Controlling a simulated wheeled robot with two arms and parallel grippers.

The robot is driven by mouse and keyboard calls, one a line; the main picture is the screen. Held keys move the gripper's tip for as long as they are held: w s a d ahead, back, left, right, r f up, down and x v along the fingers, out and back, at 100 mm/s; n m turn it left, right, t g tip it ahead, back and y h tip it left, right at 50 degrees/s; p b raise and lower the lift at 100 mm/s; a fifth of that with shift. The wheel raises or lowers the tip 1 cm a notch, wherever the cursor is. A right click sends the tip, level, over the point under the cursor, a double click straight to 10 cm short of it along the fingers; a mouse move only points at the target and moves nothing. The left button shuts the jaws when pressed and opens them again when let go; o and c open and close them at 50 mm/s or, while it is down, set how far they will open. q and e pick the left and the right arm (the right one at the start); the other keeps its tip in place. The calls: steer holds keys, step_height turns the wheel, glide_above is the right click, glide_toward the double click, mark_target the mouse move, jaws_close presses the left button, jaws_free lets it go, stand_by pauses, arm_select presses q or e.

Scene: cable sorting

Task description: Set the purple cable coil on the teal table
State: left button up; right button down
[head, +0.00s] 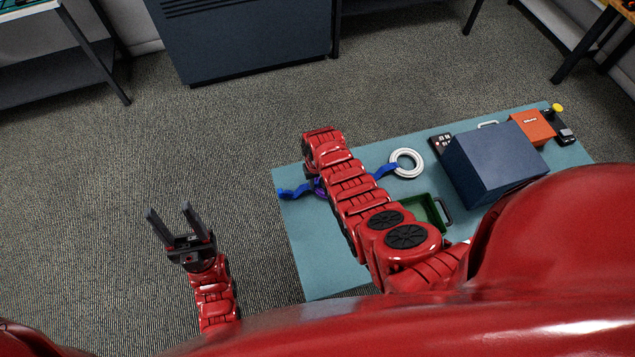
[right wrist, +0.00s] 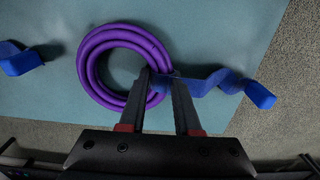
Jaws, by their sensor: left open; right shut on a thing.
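The purple cable coil (right wrist: 92,55) is a round ring seen from above in the right wrist view, over the teal table (right wrist: 210,30). My right gripper (right wrist: 163,78) is shut on the coil's right rim. I cannot tell whether the coil touches the table or hangs just above it. In the head view only a bit of the purple coil (head: 319,187) shows beside my right arm, which hides the gripper. The teal table also shows in the head view (head: 310,250). My left gripper (head: 168,208) is open and empty above the carpet, left of the table.
Blue wavy strips (right wrist: 215,82) lie on both sides of the coil. A white ring coil (head: 406,163), a green tray (head: 427,212), a dark blue box (head: 492,165) and an orange box (head: 533,126) stand farther right. The table's front left is clear.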

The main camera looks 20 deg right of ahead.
steer(key=c, duration=0.6)
jaws_free()
steer(key=shift+r, duration=0.1)
